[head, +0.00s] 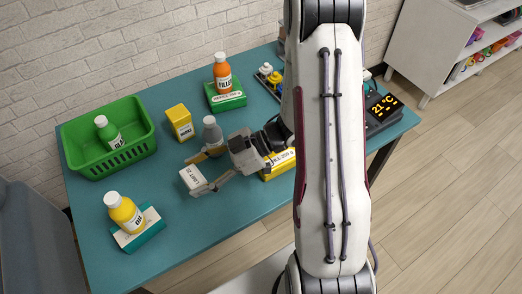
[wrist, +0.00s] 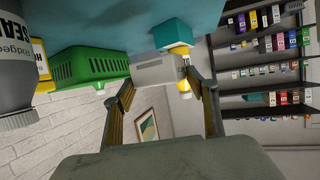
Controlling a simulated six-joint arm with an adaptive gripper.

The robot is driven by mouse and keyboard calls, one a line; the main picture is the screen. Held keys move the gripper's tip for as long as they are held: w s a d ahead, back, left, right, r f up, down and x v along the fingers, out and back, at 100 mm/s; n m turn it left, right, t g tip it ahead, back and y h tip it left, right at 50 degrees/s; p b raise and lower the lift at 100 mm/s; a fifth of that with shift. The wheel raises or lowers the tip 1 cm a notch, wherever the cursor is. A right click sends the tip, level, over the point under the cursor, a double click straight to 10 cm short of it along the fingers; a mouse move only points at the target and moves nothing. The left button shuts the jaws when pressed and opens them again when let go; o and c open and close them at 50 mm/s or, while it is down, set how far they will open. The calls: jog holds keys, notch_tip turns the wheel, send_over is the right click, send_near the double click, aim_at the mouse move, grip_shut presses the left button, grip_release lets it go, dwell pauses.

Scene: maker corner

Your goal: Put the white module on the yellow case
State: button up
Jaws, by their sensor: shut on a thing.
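My gripper (head: 202,174) is shut on the white module (head: 192,181), a small white block with dark print, held above the table's middle. In the wrist view the white module (wrist: 158,74) sits between the two fingertips (wrist: 165,88). The yellow case (head: 281,164) lies flat on the table to the right of my gripper, with a white label on it. Part of the yellow case is hidden behind my gripper and arm. Nothing is seen resting on its visible part.
A grey bottle (head: 212,130) stands close behind my gripper. A yellow box (head: 180,122), a green basket (head: 86,147) and an orange bottle (head: 222,75) on a green box are farther back. A yellow bottle (head: 123,212) on a teal box is front left. The front middle table is clear.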

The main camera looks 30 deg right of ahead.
jog(key=d+r+m+t+h, duration=0.1)
jog(key=d+r+m+t, duration=0.1)
jog(key=d, duration=1)
jog(key=w+d+r+m+t+h, duration=0.1)
jog(key=d+r+m+t+h, duration=0.1)
jog(key=d, duration=1.1)
jog(key=shift+r+m+t, duration=0.65)
jog(key=shift+m+t, duration=0.25)
jog(key=shift+f, duration=2.95)
jog(key=shift+f, duration=0.1)
jog(key=shift+f, duration=2)
jog(key=shift+f, duration=0.1)
